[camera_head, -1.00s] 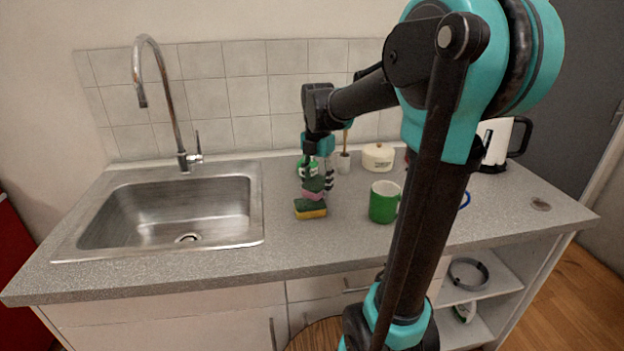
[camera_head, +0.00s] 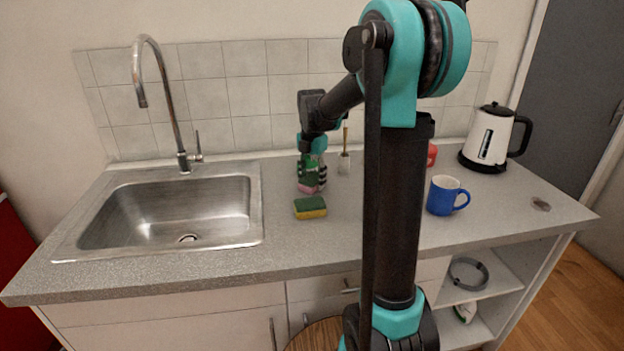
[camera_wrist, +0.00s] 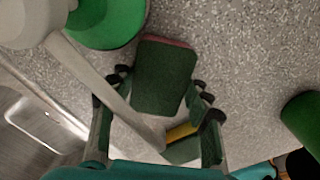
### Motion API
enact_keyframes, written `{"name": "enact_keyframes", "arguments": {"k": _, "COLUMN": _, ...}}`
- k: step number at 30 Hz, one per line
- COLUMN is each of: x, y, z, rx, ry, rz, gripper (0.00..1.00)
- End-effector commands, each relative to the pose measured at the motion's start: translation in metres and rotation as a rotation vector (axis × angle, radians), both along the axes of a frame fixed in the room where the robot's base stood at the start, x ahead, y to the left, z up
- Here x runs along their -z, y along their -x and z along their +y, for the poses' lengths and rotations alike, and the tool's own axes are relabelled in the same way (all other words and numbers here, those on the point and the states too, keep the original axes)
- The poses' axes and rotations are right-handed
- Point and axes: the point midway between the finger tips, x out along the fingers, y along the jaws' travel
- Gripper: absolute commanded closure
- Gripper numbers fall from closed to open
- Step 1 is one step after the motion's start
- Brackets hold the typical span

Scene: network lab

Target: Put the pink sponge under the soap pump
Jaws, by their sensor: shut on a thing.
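The pink sponge (camera_head: 308,188) has a dark green top pad, and it also shows in the wrist view (camera_wrist: 165,75). My gripper (camera_head: 312,178) is shut on it, with fingers on either side in the wrist view (camera_wrist: 160,92). The soap pump, a green bottle (camera_wrist: 108,22) with a white nozzle (camera_wrist: 85,75), is close beside the sponge. Its nozzle crosses the wrist view in front of the sponge's left side. In the head view the bottle is hard to separate from the gripper and sponge. I cannot tell whether the sponge touches the counter.
A yellow-green sponge (camera_head: 310,208) lies on the counter in front of my gripper. The sink (camera_head: 170,215) is at left. A green mug (camera_wrist: 303,120) is right in the wrist view. A blue mug (camera_head: 444,196), red mug (camera_head: 432,155) and kettle (camera_head: 494,138) stand right of my arm.

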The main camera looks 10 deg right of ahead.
Motion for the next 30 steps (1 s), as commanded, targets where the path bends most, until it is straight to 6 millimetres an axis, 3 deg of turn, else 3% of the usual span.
{"name": "enact_keyframes", "arguments": {"k": 8, "x": 0.003, "y": 0.000, "z": 0.000, "rx": 0.000, "ry": 0.000, "rz": 0.000, "gripper": 0.60}}
{"name": "enact_keyframes", "arguments": {"k": 9, "x": 0.003, "y": 0.000, "z": 0.000, "rx": 0.000, "ry": 0.000, "rz": 0.000, "gripper": 0.46}}
{"name": "enact_keyframes", "arguments": {"k": 13, "x": 0.003, "y": 0.000, "z": 0.000, "rx": 0.000, "ry": 0.000, "rz": 0.000, "gripper": 0.30}}
{"name": "enact_keyframes", "arguments": {"k": 23, "x": 0.001, "y": 0.000, "z": 0.000, "rx": 0.000, "ry": 0.000, "rz": 0.000, "gripper": 0.30}}
{"name": "enact_keyframes", "arguments": {"k": 30, "x": -0.029, "y": 0.001, "z": 0.000, "rx": 0.000, "ry": 0.000, "rz": 0.000, "gripper": 0.30}}
